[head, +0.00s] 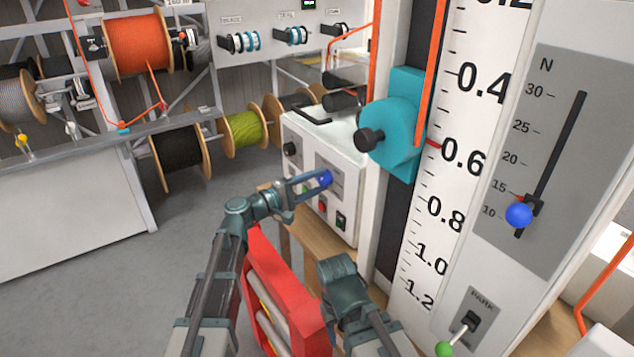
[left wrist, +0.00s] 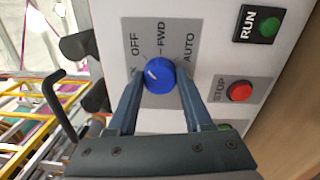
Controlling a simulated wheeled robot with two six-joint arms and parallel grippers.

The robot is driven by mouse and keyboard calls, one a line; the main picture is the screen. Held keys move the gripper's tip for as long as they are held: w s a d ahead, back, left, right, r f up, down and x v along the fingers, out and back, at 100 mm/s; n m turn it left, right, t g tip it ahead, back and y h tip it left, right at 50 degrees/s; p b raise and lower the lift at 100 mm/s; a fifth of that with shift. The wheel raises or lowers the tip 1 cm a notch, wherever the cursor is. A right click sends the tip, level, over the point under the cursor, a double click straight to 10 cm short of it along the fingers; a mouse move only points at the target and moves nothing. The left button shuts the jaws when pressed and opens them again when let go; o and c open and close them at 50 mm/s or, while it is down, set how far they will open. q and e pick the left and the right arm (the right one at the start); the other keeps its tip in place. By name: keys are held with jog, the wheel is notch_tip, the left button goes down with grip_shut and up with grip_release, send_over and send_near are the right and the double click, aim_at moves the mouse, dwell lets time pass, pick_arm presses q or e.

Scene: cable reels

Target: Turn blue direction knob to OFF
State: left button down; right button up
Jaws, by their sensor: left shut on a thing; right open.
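The blue direction knob (left wrist: 159,75) sits on a grey plate marked OFF, FWD and AUTO. It also shows on the white control box in the head view (head: 325,178).
A red STOP button (left wrist: 239,91) and a green RUN button (left wrist: 268,23) are beside the knob plate. A red frame (head: 285,290) stands between my arms. A teal clamp (head: 395,138) is above right.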

pick_arm(q)
jog(key=shift+c, duration=1.6)
grip_release()
jog(key=shift+a, duration=0.1)
jog(key=v, duration=1.3)
jog(key=shift+s+a, duration=0.25)
jog(key=shift+a, duration=0.05)
jog(key=shift+f, duration=0.15)
